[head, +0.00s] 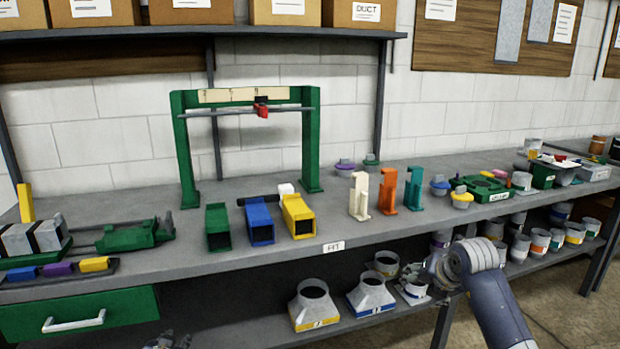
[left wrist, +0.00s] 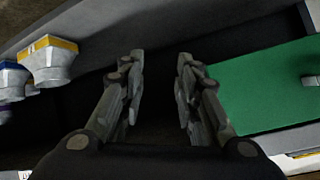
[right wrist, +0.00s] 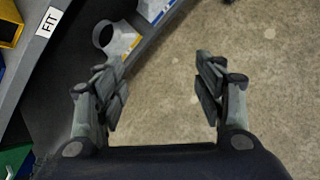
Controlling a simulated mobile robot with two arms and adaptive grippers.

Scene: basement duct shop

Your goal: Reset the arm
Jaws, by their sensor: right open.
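My right gripper (head: 428,272) shows in the head view in front of the bench's front edge, to the right of the FIT label. In the right wrist view (right wrist: 160,88) its two fingers are apart, with only the floor between them. My left gripper (head: 168,342) shows only as a small tip at the bottom edge of the head view, below the green drawer. In the left wrist view (left wrist: 160,85) its fingers stand apart with a dark gap between them and nothing held.
The grey workbench (head: 385,243) carries green, blue and yellow duct pieces, a green gantry frame (head: 185,150) and several coloured parts. The green drawer (head: 80,315) has a white handle. Duct fittings (head: 314,305) stand on the lower shelf. Open floor (head: 560,290) lies at the right.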

